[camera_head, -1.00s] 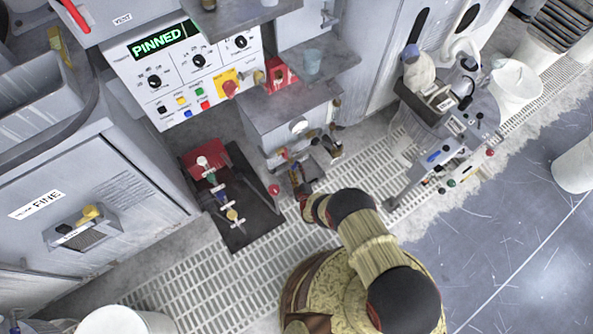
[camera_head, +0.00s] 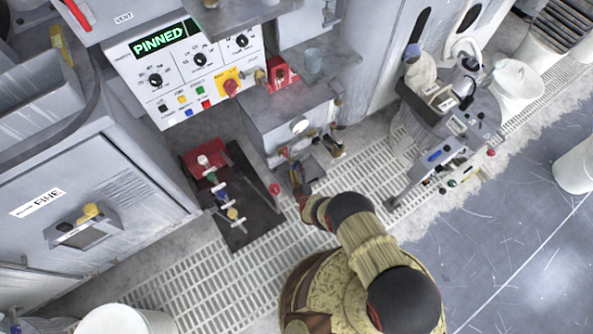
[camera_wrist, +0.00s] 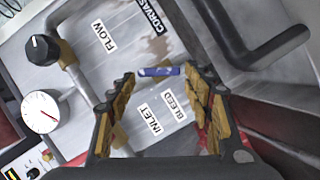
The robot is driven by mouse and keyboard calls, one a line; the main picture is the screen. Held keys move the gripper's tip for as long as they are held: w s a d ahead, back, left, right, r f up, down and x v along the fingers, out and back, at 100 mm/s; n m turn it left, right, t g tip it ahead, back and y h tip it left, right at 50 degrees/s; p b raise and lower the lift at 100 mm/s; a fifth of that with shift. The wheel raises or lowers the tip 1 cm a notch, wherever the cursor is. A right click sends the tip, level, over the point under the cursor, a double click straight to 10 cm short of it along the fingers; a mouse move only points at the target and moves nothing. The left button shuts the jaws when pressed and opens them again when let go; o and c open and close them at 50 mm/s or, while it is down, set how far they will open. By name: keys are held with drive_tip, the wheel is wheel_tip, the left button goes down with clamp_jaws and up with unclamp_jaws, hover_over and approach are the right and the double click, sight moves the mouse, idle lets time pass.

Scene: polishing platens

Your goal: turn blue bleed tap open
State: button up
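The blue bleed tap (camera_wrist: 160,72) is a short blue bar handle lying crosswise in the wrist view, above the BLEED label (camera_wrist: 174,107). My gripper (camera_wrist: 160,74) is open, with one gold-padded finger on each side of the blue handle. The handle appears between the fingertips with a small gap at each end; I cannot tell how deep it sits between them. In the head view my gripper (camera_head: 299,186) is at the lower front of the grey unit (camera_head: 285,128), where the tap itself is not clearly made out.
In the wrist view a black FLOW knob (camera_wrist: 42,49), a white dial gauge (camera_wrist: 41,112) and a thick dark pipe (camera_wrist: 265,55) flank the tap. In the head view a black tray (camera_head: 247,226) with coloured taps lies left of my gripper. Floor grating is in front.

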drive_tip(key=shift+o, duration=1)
drive_tip(key=v, duration=1.2)
drive_tip(key=shift+d, duration=0.1)
drive_tip(key=shift+c, duration=0.2)
